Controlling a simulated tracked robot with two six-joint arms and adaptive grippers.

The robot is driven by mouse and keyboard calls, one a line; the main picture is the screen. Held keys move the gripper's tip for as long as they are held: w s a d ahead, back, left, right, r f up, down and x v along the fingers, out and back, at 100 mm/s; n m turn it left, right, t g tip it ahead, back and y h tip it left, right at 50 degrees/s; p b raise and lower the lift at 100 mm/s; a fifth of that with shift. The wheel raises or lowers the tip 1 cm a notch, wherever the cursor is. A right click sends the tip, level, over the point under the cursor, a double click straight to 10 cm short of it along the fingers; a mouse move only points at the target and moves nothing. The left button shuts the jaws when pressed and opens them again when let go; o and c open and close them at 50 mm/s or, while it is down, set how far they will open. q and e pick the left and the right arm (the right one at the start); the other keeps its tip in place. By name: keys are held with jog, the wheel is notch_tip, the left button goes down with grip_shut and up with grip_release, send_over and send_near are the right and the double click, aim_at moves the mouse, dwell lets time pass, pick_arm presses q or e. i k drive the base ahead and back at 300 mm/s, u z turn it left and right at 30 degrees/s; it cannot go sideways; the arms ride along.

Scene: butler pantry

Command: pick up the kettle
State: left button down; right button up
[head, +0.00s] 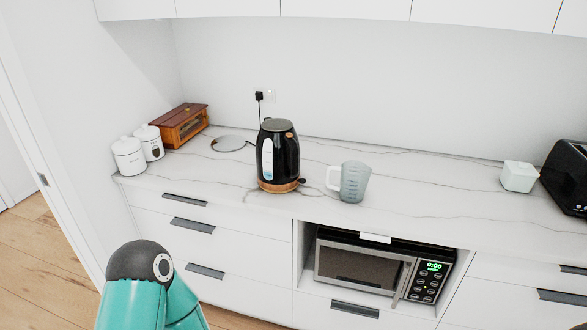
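The kettle (278,156) is black with a copper-coloured base band and a clear water window. It stands upright on the white marbled counter, left of the middle in the head view. Its handle is not clearly visible from this side. Part of one of my arms, teal with a dark cap, shows at the bottom left, well in front of the counter and apart from the kettle. Neither of my grippers is in view.
A measuring jug (354,182) stands close to the kettle's right. A white box (518,177) and black toaster (566,178) are at right. A microwave (362,267) sits below the counter.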

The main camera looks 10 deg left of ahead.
aim_at(278, 156)
jog(key=u, duration=0.2)
jog(key=i, duration=0.95)
jog(key=z, duration=1.25)
jog(key=k, duration=1.1)
jog(key=u, duration=0.45)
jog(key=i, duration=0.85)
jog(key=u, duration=0.1)
